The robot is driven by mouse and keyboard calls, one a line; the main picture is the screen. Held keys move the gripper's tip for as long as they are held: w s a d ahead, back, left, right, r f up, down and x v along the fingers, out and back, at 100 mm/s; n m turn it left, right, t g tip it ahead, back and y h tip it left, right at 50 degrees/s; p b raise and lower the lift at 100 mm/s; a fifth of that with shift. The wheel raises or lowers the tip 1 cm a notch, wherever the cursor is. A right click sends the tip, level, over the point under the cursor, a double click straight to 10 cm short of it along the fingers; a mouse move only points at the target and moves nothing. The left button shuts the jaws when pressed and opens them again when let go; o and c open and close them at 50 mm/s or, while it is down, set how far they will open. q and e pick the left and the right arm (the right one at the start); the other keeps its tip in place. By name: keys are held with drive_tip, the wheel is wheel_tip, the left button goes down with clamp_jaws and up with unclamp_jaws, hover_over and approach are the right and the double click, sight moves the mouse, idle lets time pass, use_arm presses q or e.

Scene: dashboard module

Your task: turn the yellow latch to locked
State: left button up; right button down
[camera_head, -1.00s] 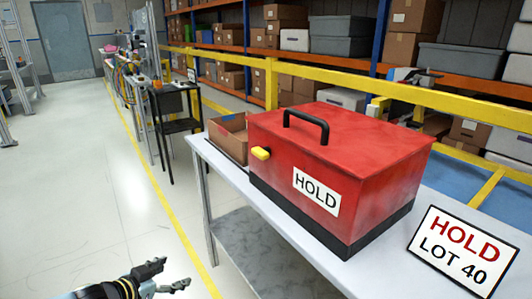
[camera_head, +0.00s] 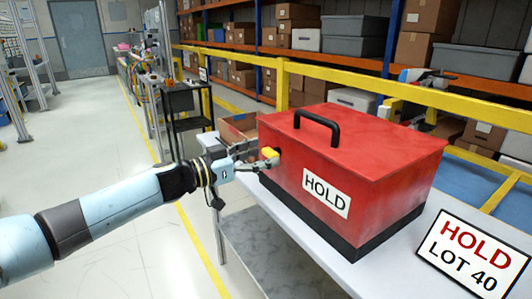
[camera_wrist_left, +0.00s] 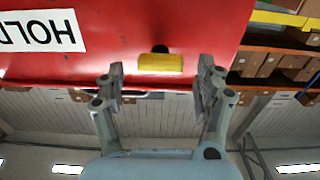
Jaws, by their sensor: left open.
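In the left wrist view the fingers (camera_wrist_left: 160,78) stand on either side of the latch, with a gap on each side. I cannot tell how deep they reach around it. My right gripper is not in view.
The box stands on a light grey bench (camera_head: 280,222). A HOLD LOT 40 sign (camera_head: 466,254) stands at the front right. An open cardboard box (camera_head: 236,127) sits just behind my left gripper. A yellow rail (camera_head: 360,89) runs behind the bench. The floor at left is clear.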

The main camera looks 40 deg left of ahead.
use_arm(q)
drive_tip(key=shift+x, duration=0.9)
drive_tip(key=shift+c, duration=0.4)
drive_tip(key=c, duration=1.1)
